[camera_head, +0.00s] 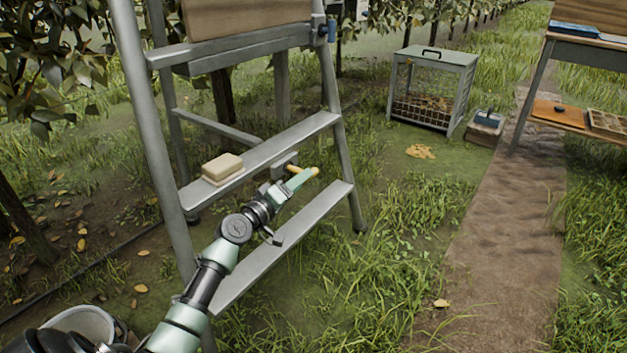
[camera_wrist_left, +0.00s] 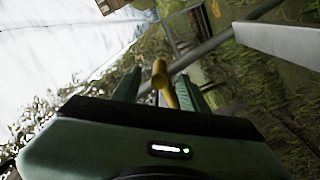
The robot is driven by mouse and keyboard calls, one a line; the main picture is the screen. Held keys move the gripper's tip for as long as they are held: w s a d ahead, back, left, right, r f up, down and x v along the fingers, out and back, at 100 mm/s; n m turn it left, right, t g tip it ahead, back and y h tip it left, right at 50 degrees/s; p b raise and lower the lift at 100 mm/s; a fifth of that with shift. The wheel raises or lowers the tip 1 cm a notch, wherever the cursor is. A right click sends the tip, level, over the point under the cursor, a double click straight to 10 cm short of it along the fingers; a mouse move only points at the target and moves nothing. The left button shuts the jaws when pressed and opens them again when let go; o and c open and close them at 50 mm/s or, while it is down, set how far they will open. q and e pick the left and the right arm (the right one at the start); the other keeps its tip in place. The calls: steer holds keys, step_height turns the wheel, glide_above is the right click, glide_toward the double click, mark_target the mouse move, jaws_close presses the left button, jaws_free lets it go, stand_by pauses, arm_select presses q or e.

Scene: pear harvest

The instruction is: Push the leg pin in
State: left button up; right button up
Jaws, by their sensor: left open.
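The ladder (camera_head: 258,161) stands in the grass, with grey legs and wide treads. A yellow pin-like piece (camera_head: 313,171), which looks like the leg pin, shows beside the ladder's right leg, between two treads. My left gripper (camera_head: 292,182) is open, its green fingers right at the yellow piece and partly hiding it. In the left wrist view the yellow piece (camera_wrist_left: 159,74) has a rounded end and lies between the two open green fingers (camera_wrist_left: 160,88). Contact and how deep it sits cannot be told. My right gripper is not in view.
A cream block (camera_head: 223,168) lies on the middle tread, left of my gripper. A blue part (camera_head: 331,31) is on the ladder's upper right leg. A grey cabinet (camera_head: 434,59), a small box (camera_head: 485,128) and a workbench (camera_head: 590,45) stand farther right. Grass and a dirt path are open.

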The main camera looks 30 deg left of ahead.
mark_target(313, 168)
arm_select(q)
steer(key=w, duration=0.2)
steer(key=w+b, duration=0.1)
steer(key=w, duration=0.3)
steer(key=shift+w+d, duration=0.2)
steer(key=shift+d, duration=0.15)
steer(key=shift+c, duration=0.3)
steer(key=shift+f, duration=0.1)
jaws_close()
steer(key=shift+a+r+b, duration=0.15)
steer(key=shift+r+b, duration=0.05)
steer(key=shift+b, duration=0.1)
stand_by(0.4)
